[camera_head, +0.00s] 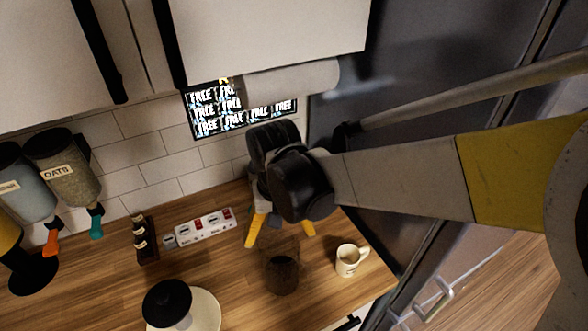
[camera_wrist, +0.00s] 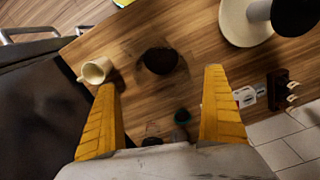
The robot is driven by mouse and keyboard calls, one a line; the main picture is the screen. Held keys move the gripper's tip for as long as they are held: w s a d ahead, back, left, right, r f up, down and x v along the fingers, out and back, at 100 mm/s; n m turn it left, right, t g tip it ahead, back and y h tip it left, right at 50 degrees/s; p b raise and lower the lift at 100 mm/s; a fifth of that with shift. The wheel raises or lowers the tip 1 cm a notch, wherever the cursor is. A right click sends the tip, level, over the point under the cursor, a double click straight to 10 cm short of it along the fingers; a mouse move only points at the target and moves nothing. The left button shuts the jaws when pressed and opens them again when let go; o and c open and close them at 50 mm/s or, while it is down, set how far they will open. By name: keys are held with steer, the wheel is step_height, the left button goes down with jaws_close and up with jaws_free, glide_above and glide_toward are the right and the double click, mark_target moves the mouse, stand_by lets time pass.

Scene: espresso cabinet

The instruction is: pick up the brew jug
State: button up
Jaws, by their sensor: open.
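The brew jug looks like the dark brown, see-through vessel (camera_head: 282,275) standing on the wooden counter. In the wrist view, it shows from above as a dark round shape (camera_wrist: 160,60) with a faint clear outline. My gripper (camera_head: 280,236) is open and empty, its two yellow fingers pointing down, above and slightly behind the jug in the head view. In the wrist view, the jug appears just beyond the gap between the fingertips (camera_wrist: 161,78). No finger visibly touches it. The jug's handle cannot be made out.
A cream mug (camera_head: 348,261) stands right of the jug near the counter's edge. A white stand with a black top (camera_head: 167,302) is at the front left. A power strip (camera_head: 205,229) and a small bottle rack (camera_head: 146,240) lie towards the wall. A dark fridge is at right.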

mark_target(287, 269)
step_height(287, 269, down, 8)
steer(key=b, duration=0.1)
steer(key=shift+w+f, duration=0.2)
steer(key=shift+f, duration=0.05)
steer(key=shift+a, duration=0.1)
steer(key=c, duration=1.3)
